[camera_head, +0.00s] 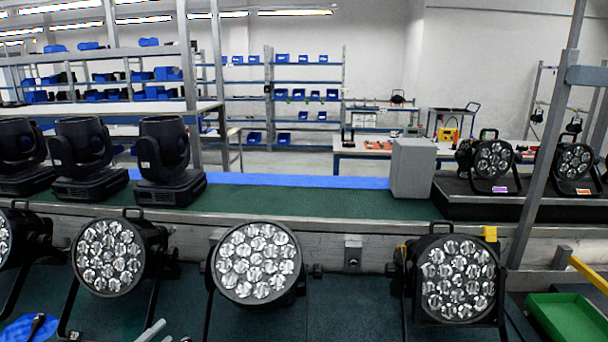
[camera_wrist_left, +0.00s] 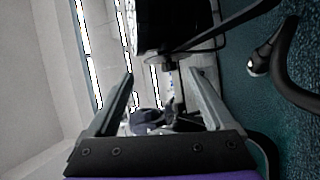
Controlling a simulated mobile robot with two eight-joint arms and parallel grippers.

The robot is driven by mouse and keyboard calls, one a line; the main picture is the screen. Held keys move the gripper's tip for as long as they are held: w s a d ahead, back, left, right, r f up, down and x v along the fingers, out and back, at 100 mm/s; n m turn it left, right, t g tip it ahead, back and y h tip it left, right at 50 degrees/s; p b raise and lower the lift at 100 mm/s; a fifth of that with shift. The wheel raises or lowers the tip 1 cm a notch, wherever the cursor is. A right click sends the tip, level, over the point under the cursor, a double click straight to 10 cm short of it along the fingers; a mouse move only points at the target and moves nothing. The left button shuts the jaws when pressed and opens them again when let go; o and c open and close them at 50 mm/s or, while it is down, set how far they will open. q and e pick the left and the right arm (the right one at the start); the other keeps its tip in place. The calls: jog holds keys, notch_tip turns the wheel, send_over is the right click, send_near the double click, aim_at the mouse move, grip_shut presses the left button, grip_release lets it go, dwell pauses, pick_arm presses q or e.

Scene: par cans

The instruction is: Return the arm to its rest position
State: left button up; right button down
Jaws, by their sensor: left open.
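Several black par cans with round clusters of clear lenses stand along the front bench in the head view: one at left (camera_head: 108,257), one in the middle (camera_head: 255,263) and one at right (camera_head: 457,280). Another is cut off by the left edge. My left gripper (camera_head: 172,333) shows only as grey fingertips at the bottom edge, in front of and between the left and middle par cans. In the left wrist view its two fingers (camera_wrist_left: 157,74) are spread with nothing held between them. A black lamp body (camera_wrist_left: 172,24) appears beyond the fingertips. My right gripper is not in view.
Black moving-head lights (camera_head: 163,160) and a grey box (camera_head: 412,168) stand on the green belt behind. Two par cans with purple and orange tags sit on a dark case (camera_head: 520,208) at right. A green tray (camera_head: 570,318) is bottom right; a blue cloth (camera_head: 22,328) is bottom left.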

pick_arm(q)
jog(key=s+d+r+m+g+y+p, duration=0.1)
jog(key=s+d+m+g, duration=0.15)
jog(key=d, duration=0.45)
jog(key=s+d+r+m+g+p, duration=0.1)
jog(key=s+d+g, duration=0.3)
jog(key=d, duration=0.2)
jog(key=s+d+m+g+y+p, duration=0.1)
jog(key=s+d+g+p, duration=0.15)
jog(key=d, duration=0.45)
jog(key=s+a+m+g+y+p, duration=0.1)
jog(key=s+m+y, duration=0.4)
jog(key=s, duration=1.4)
jog(key=g+y+p, duration=0.1)
jog(key=y, duration=0.1)
jog(key=shift+s+a+r+g+y+p, duration=0.2)
jog(key=shift+g+y+p, duration=0.1)
jog(key=shift+y+p, duration=0.1)
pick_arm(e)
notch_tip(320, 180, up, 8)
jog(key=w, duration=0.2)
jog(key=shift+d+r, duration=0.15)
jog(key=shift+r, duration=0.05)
pick_arm(q)
jog(key=shift+d+m, duration=0.1)
jog(key=shift+m, duration=0.15)
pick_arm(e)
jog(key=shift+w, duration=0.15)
